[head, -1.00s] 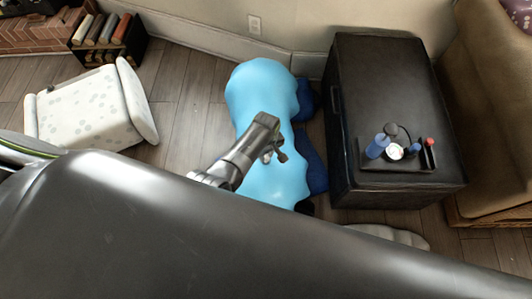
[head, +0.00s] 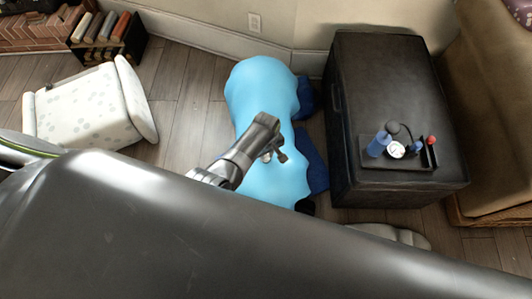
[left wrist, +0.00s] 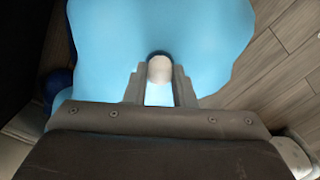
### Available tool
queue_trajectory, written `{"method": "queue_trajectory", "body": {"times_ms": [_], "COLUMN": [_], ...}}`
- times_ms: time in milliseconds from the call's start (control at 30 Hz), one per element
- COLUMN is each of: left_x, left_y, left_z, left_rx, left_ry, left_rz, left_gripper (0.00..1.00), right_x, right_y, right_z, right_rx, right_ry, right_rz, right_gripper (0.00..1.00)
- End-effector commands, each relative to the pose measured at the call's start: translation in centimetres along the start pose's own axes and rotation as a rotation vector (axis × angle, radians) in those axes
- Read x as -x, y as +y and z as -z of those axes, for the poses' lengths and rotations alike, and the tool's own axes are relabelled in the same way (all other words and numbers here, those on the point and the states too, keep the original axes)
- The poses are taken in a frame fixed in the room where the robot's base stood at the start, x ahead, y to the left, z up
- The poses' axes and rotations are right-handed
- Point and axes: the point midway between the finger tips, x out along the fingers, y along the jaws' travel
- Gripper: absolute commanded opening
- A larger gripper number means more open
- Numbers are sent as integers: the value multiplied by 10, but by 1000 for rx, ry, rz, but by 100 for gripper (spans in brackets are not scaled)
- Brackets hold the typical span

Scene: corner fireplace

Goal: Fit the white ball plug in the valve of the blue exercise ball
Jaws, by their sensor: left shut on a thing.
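The blue exercise ball (head: 258,88) is soft and lumpy, slumped on the floor in the middle of the head view. It fills much of the left wrist view (left wrist: 220,35). My left gripper (head: 274,156) is over the ball's lower middle. In the left wrist view its fingers (left wrist: 160,84) are shut on the white ball plug (left wrist: 159,70), with one finger on each side. A dark rim shows at the plug's far end, against the blue surface. I cannot tell whether this is the valve or whether the plug is in it. My right gripper is not in view.
A black ottoman (head: 385,80) stands right of the ball. On it a dark tray (head: 405,163) holds a blue bottle (head: 379,144), a gauge and other small items. Dark blue fabric (head: 314,165) lies between ball and ottoman. A spotted white seat (head: 88,105) stands left, with bare floor between.

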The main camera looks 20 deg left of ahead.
Motion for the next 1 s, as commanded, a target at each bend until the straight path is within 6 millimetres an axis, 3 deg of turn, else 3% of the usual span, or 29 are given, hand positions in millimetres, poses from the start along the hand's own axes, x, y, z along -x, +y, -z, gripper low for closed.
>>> {"method": "queue_trajectory", "body": {"times_ms": [267,300,467,933,1000], "left_x": [-5,-4,-4,-4,10], "left_y": [0,0,0,0,1], "left_z": [0,0,0,0,0], "left_rx": [0,0,0,0,1], "left_ry": [0,0,0,0,1], "left_rz": [0,0,0,0,-3], "left_gripper": [5,27,48,49,49], "right_x": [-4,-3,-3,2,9], "right_y": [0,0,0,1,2], "right_z": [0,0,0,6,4], "right_rx": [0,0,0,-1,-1], "right_ry": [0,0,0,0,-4], "right_rz": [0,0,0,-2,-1], "right_gripper": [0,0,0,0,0]}}
